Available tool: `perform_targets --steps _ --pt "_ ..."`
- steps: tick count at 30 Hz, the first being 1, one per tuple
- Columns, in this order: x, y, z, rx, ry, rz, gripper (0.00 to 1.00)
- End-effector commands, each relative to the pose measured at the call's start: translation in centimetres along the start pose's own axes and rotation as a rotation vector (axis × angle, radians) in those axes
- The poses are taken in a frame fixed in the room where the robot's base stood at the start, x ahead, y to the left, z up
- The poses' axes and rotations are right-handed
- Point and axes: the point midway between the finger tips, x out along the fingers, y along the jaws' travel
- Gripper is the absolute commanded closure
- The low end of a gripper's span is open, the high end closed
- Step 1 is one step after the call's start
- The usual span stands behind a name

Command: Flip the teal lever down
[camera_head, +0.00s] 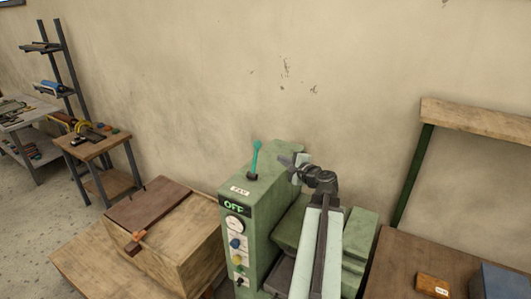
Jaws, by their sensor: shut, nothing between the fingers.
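The teal lever (256,158) stands upright on top of a green machine cabinet (262,216), rising from a dark base. The cabinet's front carries a display reading OFF (234,205), a round dial and coloured knobs below it. My gripper (287,161) is shut and empty, just to the right of the lever near the cabinet's top. A gap shows between the fingertips and the lever in this view. My arm reaches up from the bottom of the picture and hides part of the machine.
A wooden box (172,240) stands left of the cabinet. At the right, a brown table (405,270) bears a small wooden block (432,285) and a blue-grey box (503,282). A small wooden stand (95,150) is farther left. The wall is behind.

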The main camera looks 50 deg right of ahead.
Motion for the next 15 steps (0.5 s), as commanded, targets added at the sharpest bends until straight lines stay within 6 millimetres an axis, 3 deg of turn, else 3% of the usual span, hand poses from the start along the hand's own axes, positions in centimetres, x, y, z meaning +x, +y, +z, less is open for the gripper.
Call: perform_targets --steps 5,15 --pt "1.6 0.1 0.0 -0.002 -0.002 0.002 1.00" --pt "9.0 0.2 -0.1 -0.002 -0.004 0.003 1.00"
